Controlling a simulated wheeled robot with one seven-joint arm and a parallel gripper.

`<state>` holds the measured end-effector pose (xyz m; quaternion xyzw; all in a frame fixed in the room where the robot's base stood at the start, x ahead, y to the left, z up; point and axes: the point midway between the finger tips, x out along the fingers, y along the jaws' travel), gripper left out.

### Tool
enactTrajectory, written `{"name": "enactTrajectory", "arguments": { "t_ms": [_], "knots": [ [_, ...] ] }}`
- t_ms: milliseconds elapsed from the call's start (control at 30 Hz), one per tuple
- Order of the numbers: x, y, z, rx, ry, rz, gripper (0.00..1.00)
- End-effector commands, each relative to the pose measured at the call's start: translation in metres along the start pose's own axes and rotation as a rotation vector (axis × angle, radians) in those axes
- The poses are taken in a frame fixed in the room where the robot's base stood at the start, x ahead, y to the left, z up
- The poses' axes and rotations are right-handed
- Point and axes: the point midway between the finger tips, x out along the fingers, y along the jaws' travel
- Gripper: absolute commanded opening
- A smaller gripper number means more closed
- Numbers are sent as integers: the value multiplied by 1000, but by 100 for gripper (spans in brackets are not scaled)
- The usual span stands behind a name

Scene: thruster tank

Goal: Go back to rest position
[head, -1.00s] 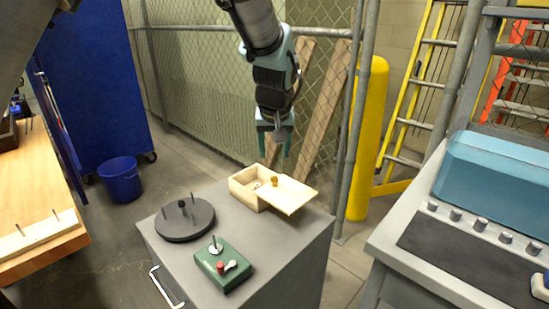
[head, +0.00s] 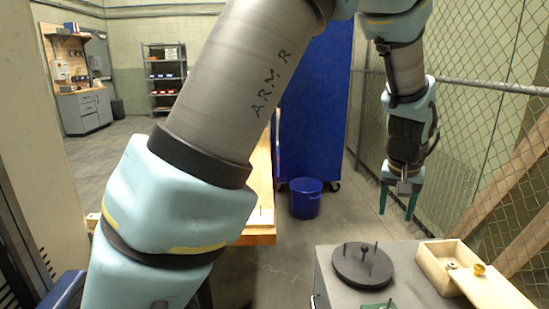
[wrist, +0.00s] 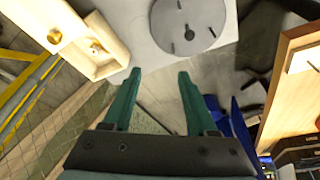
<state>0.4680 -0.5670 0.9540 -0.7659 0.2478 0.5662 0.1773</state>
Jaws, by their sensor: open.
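My gripper (head: 398,208) is at the right of the head view, with green fingers pointing down. It hangs in the air beyond the grey cabinet (head: 335,290), by the chain-link fence. In the wrist view its two fingers (wrist: 158,78) are spread apart with nothing between them. My arm fills the middle of the head view.
The cabinet top carries a dark round disc (head: 362,266) with pegs, an open wooden box (head: 432,262) with its lid slid partly off, and a green block (head: 376,306) at the frame edge. A blue bucket (head: 305,198) stands on the floor. The chain-link fence (head: 470,130) is close on the right.

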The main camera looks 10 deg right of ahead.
Motion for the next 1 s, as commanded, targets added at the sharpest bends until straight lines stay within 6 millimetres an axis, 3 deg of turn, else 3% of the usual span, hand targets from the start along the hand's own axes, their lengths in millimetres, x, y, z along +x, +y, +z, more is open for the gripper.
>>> {"name": "enactTrajectory", "arguments": {
  "t_ms": [33, 200, 367, 500, 633, 800, 1000],
  "knots": [
    [-2, -35, 4, -45, -14, -10, 58],
    [-9, -131, 32, -157, -54, -34, 58],
    [-20, -206, 74, -258, -85, -56, 58],
    [-33, -258, 120, -343, -108, -75, 58],
    [-44, -293, 166, -413, -126, -92, 58],
    [-55, -317, 212, -479, -145, -110, 58],
    [-60, -324, 234, -507, -155, -118, 58]
  ]
}}
